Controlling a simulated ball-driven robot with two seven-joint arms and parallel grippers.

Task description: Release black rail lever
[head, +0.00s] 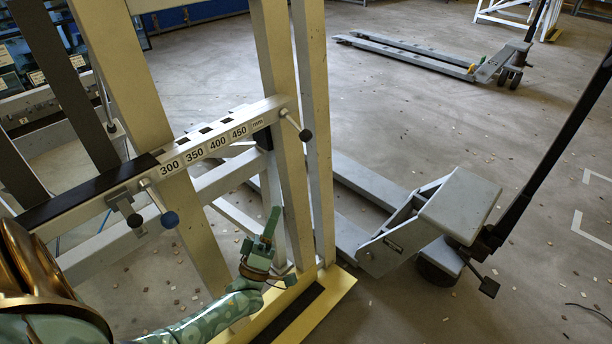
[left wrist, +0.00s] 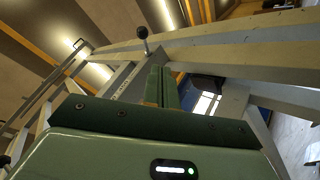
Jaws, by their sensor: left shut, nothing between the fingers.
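A lever with a black ball knob (head: 305,135) sticks out at the right end of the pale rail (head: 230,138), beside the upright post. In the left wrist view, a lever with a dark ball knob (left wrist: 142,32) stands just beyond my fingertips, apart from them. My left gripper (head: 273,215) is shut and empty, pointing up, below the rail's right end. Its closed green fingers also show in the left wrist view (left wrist: 162,78). A second lever with a blue ball (head: 169,219) and a dark knob (head: 134,220) sit at the rail's left part. My right gripper is out of view.
The rail carries a scale marked 300 to 450 mm. Pale upright posts (head: 318,120) stand close to my left gripper, on a yellow base (head: 325,292). A grey pallet truck (head: 460,200) stands to the right. Another pallet truck (head: 400,52) is farther back on open floor.

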